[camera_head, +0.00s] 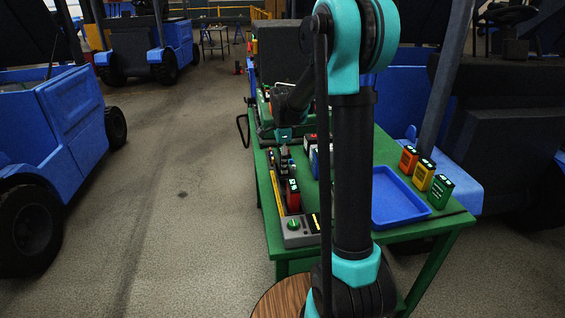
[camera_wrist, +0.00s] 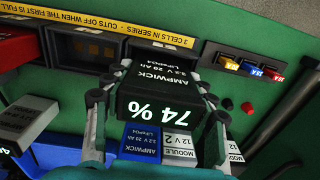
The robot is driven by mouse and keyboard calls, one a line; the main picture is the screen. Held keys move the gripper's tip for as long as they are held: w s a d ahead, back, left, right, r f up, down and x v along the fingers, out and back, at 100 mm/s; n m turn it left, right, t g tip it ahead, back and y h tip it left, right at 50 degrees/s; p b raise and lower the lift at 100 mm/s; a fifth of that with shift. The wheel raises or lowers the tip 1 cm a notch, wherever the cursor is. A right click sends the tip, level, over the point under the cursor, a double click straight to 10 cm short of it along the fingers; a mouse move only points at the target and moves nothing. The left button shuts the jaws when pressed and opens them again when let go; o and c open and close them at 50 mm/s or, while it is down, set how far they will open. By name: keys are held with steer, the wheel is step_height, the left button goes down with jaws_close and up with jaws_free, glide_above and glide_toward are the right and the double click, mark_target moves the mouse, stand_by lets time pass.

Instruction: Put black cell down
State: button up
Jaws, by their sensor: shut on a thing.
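In the wrist view the black cell (camera_wrist: 152,103), marked "AMPWICK" and "74 %", sits between the two fingers of my gripper (camera_wrist: 155,112). The gripper is shut on it, one finger on each side. Beyond the cell is the charging fixture with a yellow strip (camera_wrist: 130,32) reading "3 cells in series" and a dark slot (camera_wrist: 88,46) left of the cell. The cell hides what lies behind it; I cannot tell whether it touches the fixture. In the head view my gripper (camera_head: 284,140) is small, over the green table's left side.
A blue cell (camera_wrist: 139,143) and a white module (camera_wrist: 180,149) are close below the held cell. A grey cell (camera_wrist: 28,122) lies left. A red cell (camera_head: 293,196) stands near the table's left edge.

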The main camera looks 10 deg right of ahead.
steer(key=o, duration=1.6)
step_height(320, 180, up, 12)
steer(key=shift+r, duration=0.1)
